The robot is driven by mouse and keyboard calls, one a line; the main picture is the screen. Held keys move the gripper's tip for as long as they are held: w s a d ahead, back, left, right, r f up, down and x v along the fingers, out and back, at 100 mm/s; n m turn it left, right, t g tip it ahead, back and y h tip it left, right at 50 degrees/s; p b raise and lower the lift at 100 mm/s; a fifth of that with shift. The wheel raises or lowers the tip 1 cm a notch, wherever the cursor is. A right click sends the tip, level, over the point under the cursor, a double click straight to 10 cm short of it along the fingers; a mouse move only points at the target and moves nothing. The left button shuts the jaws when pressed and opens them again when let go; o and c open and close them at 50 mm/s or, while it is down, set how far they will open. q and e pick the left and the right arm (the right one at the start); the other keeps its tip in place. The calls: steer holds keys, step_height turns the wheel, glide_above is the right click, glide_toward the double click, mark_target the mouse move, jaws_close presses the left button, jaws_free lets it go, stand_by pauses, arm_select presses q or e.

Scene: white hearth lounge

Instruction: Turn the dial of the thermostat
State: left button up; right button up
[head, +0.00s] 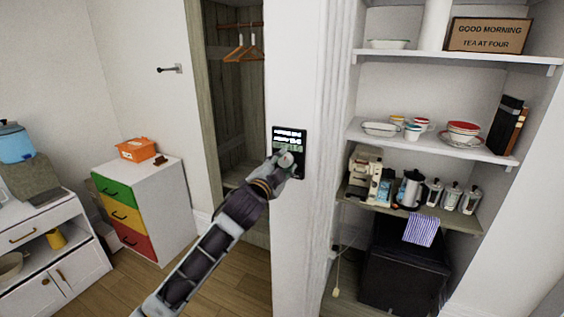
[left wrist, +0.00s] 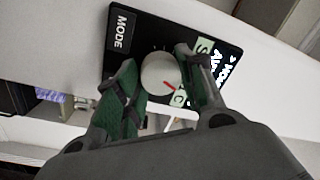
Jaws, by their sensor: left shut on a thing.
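The thermostat (head: 289,136) is a dark panel on the white wall post in the middle of the head view. In the left wrist view the panel (left wrist: 172,48) shows tilted, with a MODE label and lit text. Its dial (left wrist: 160,74) is round and pale, with a red pointer mark. My left gripper (left wrist: 164,78) has one finger on each side of the dial and is shut on it. In the head view my left gripper (head: 284,166) covers the lower part of the panel. My right gripper is out of both views.
Open shelves with dishes, a kettle (head: 411,188) and jars are right of the post. A black cabinet (head: 404,268) stands below. Left of the post are a wardrobe with hangers (head: 242,48) and a coloured drawer unit (head: 146,207). Wooden floor (head: 232,275) shows between.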

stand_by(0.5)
arm_select(q)
steer(key=o, duration=1)
steer(key=shift+s+a+f, duration=0.1)
steer(key=shift+s+a, duration=0.1)
steer(key=shift+s, duration=0.5)
steer(key=shift+v, duration=5.25)
